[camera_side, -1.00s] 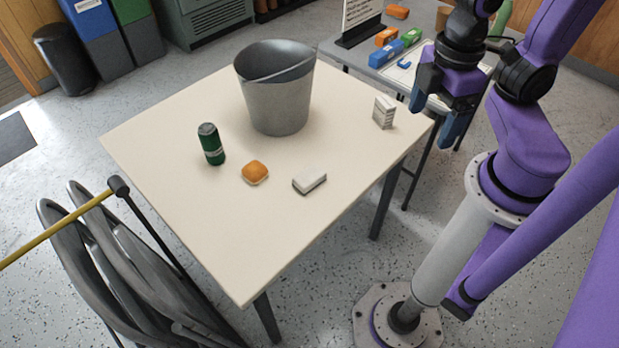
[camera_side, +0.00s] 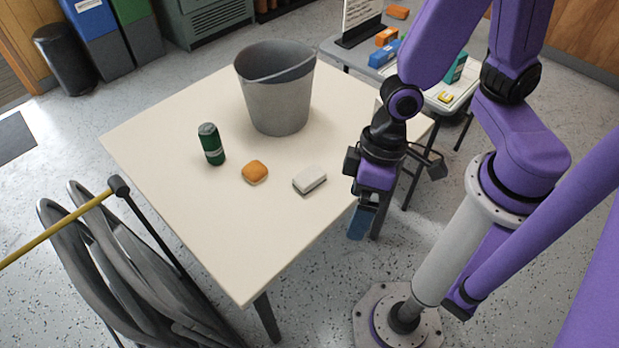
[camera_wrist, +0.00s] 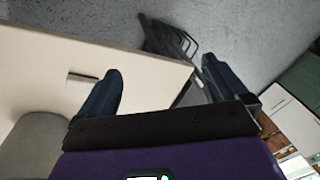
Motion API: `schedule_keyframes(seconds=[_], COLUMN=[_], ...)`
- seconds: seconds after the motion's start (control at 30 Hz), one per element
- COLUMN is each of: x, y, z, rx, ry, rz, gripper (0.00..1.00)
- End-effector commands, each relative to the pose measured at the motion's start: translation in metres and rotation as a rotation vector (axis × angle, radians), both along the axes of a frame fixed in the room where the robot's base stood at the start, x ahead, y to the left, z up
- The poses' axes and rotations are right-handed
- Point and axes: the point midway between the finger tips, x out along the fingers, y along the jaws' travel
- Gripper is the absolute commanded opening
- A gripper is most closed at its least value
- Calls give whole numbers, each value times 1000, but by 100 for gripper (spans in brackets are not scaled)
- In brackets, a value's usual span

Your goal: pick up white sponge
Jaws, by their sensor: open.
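The white sponge (camera_side: 310,180) lies flat on the cream table near its right edge, to the right of an orange-topped bun-like item (camera_side: 255,172). My gripper (camera_side: 360,222) hangs just off the table's right edge, to the right of the sponge and apart from it, fingers pointing down. In the wrist view its two dark blue fingers (camera_wrist: 160,67) are wide apart with nothing held. A pale block (camera_wrist: 82,82) shows beside the left finger there; it looks like the sponge, but I cannot be certain.
A grey bucket (camera_side: 275,105) and a green can (camera_side: 211,144) stand on the table (camera_side: 215,225). Folded grey chairs (camera_side: 100,260) lean at the front left. A side table with coloured boxes (camera_side: 383,53) is behind my arm. The table's front is clear.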

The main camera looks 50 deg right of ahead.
Motion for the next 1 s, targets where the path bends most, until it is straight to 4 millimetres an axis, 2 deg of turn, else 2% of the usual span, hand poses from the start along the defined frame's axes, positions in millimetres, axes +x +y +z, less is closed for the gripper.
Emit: schedule_keyframes(seconds=[0.03,0.1,0.3,0.47,0.6,0.8,1.0], x=[4,11,36,59,81,110,128], y=[7,16,24,13,-8,-48,-79], z=[-16,-35,-90,-129,-156,-175,-172], rx=[-3,2,4,-3,-6,6,39], ry=[-7,-29,-143,-289,-454,-737,-975], rz=[-53,-137,-364,-521,-632,-726,-738], gripper=[100,100,100,100,100,100,100])
